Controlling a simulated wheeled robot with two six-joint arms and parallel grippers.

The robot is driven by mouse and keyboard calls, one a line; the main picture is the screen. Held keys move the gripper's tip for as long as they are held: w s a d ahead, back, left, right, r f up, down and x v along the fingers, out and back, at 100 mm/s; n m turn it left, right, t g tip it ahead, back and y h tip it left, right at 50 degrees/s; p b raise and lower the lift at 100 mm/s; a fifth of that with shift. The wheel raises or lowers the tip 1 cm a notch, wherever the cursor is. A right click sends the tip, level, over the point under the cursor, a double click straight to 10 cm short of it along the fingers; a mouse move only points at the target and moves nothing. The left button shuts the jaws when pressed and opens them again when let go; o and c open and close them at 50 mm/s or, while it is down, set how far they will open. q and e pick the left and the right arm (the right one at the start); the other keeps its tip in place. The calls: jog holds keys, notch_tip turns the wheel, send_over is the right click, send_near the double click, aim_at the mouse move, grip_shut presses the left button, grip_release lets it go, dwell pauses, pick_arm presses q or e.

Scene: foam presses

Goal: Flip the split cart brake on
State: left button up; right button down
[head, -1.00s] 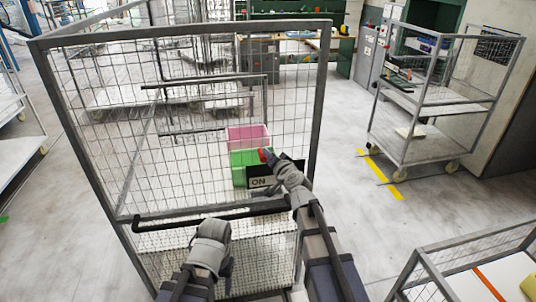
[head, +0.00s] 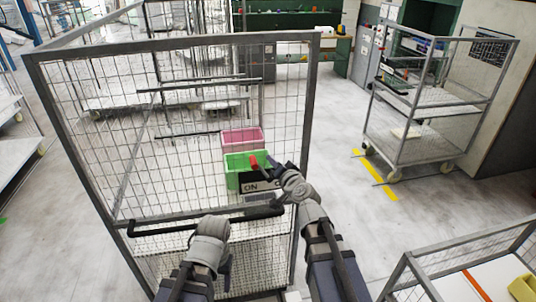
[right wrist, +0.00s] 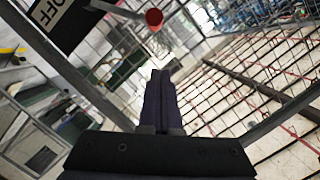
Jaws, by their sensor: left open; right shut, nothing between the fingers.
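The mesh split cart (head: 312,110) stands in front of me, with a black push handle (head: 160,226) across its near side. A red-tipped brake lever (head: 254,162) rises by its right post, above a sign (head: 250,187) reading ON; the rest of the sign is partly hidden by my arm. In the right wrist view the red tip (right wrist: 154,18) and a sign part reading OFF (right wrist: 62,14) show. My left gripper (head: 226,268) is open, near the handle.
A pink bin (head: 242,138) and a green bin (head: 236,165) show beyond the mesh. Another mesh cart (head: 400,160) stands at the right, beside yellow floor tape (head: 378,178). A low cart (head: 405,262) is close at the lower right. Floor between them is clear.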

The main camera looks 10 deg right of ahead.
jog(key=v, duration=0.3)
jog(key=shift+s+d, duration=0.1)
jog(key=shift+s, duration=0.15)
jog(key=shift+d, duration=0.1)
jog(key=s+a+f+n+g+y+b, duration=0.1)
jog(key=s+a+f+n+g+b, duration=0.35)
jog(key=a+f, duration=0.4)
jog(key=s+a+f+n+g+y+b, duration=0.25)
jog(key=s+a+f+g+b, duration=0.2)
jog(key=f, duration=0.75)
jog(key=s+d+f+n+g+h+b, duration=0.3)
jog(key=s+f+g+h+b, duration=0.3)
jog(key=s+f, duration=0.7)
jog(key=s+g+h, duration=0.1)
jog(key=s+h, duration=0.1)
jog(key=shift+s+d+f+n+b, duration=0.2)
jog(key=shift+s+f+n+b, duration=0.05)
jog(key=shift+f+n+b, duration=0.15)
